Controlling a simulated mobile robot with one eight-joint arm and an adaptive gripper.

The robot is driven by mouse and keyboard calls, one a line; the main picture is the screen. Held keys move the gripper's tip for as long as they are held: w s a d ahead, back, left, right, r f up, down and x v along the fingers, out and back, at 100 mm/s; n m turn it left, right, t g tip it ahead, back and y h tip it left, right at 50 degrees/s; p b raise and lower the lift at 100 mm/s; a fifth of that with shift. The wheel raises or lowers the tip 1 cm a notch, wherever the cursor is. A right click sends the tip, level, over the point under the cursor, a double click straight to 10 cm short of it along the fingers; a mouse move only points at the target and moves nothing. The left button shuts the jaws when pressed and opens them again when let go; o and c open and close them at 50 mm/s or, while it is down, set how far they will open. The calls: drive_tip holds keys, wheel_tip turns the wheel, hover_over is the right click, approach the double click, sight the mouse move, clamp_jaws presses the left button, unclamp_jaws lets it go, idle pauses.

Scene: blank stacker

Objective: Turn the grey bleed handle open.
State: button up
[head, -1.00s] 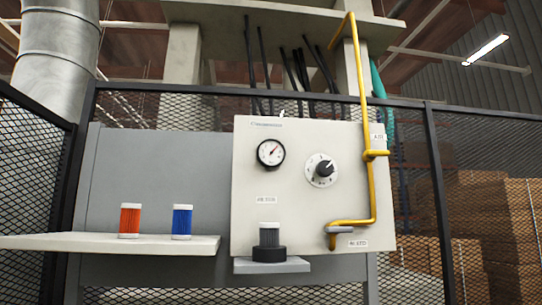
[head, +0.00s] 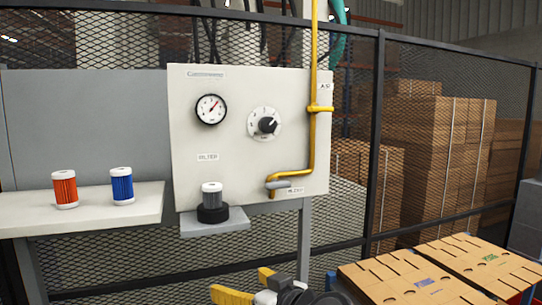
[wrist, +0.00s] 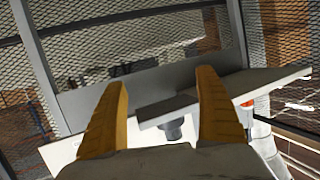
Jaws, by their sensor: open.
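The grey bleed handle (head: 278,184) is a short bar at the lower right of the white panel (head: 240,135). It lies roughly level across the lower end of the yellow pipe (head: 312,130), by a small label. My gripper (head: 238,281) shows at the bottom of the head view, with two yellow fingers spread and nothing between them. It is low in the picture, well apart from the handle. In the wrist view my open fingers (wrist: 162,78) frame a grey ledge and wall. I cannot make out the handle in that view.
A yellow valve handle (head: 320,109) sits higher on the pipe. A gauge (head: 211,109), a dial (head: 265,124) and a grey filter (head: 212,194) are on the panel. Red (head: 65,188) and blue (head: 122,185) filters stand on the left shelf (head: 90,212). Cardboard (head: 420,280) lies lower right.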

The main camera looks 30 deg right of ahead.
drive_tip(key=d+r+m+t+h+p, duration=0.25)
drive_tip(key=d+r+p, duration=0.25)
drive_tip(key=d+r, duration=0.45)
drive_tip(key=h+p, duration=0.3)
drive_tip(key=h, duration=0.1)
approach(280, 184)
drive_tip(key=shift+m+y, duration=0.25)
drive_tip(key=shift+m, duration=0.1)
drive_tip(key=x, duration=1.1)
drive_tip(key=shift+w+d, duration=0.1)
drive_tip(key=shift+d, duration=0.05)
drive_tip(key=shift+c, duration=0.2)
drive_tip(key=c, duration=1.2)
